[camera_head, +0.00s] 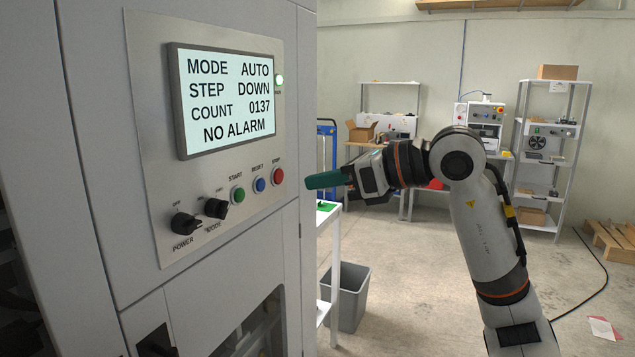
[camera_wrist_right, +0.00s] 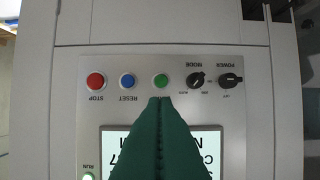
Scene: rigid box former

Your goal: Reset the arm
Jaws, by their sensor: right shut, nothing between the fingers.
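My right gripper (camera_head: 325,180) has green fingers. It is shut and empty, pointing left toward the grey machine's control panel, apart from it in the head view. In the right wrist view the closed fingertips (camera_wrist_right: 160,100) overlap the screen just by the green START button (camera_wrist_right: 161,81). The panel (camera_head: 150,120) has a screen (camera_head: 225,98) reading MODE AUTO, STEP DOWN, COUNT 0137, NO ALARM. The blue RESET button (camera_head: 260,185) and red STOP button (camera_head: 278,176) sit right of START in the head view. My left gripper is out of view.
POWER (camera_head: 185,223) and MODE (camera_head: 216,208) knobs sit low on the panel. A green RUN lamp (camera_head: 280,80) is lit. Behind are a white table (camera_head: 333,235), a grey bin (camera_head: 349,298), shelves (camera_head: 550,133) and a pallet (camera_head: 612,240). The floor between is mostly open.

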